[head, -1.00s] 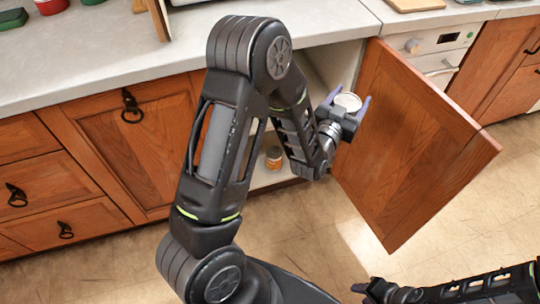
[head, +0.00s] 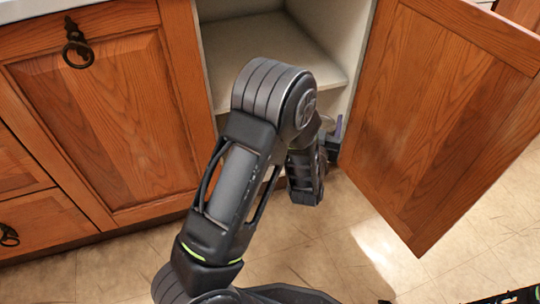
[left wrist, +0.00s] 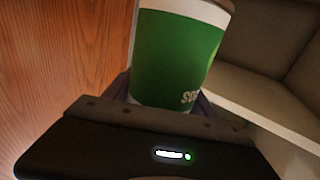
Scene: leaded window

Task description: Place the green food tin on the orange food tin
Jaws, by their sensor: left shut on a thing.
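The green food tin (left wrist: 178,55) stands close in front of the left wrist camera, green with pale lettering and a white band at its top. My left gripper is shut on it, its fingers partly showing beside the tin. In the head view the left gripper (head: 335,132) is low at the cabinet opening, near the open door, mostly hidden behind my forearm; the green tin is not discernible there. The orange food tin is not visible in either current view. Only a dark tip at the bottom edge of the head view may be my right gripper (head: 385,301).
The open wooden door (head: 430,110) stands right of my left gripper. A pale shelf (head: 265,55) is inside the cabinet, and its edge (left wrist: 250,110) shows right of the tin in the wrist view. A closed cabinet door (head: 100,120) is at left. Tiled floor (head: 380,270) lies in front.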

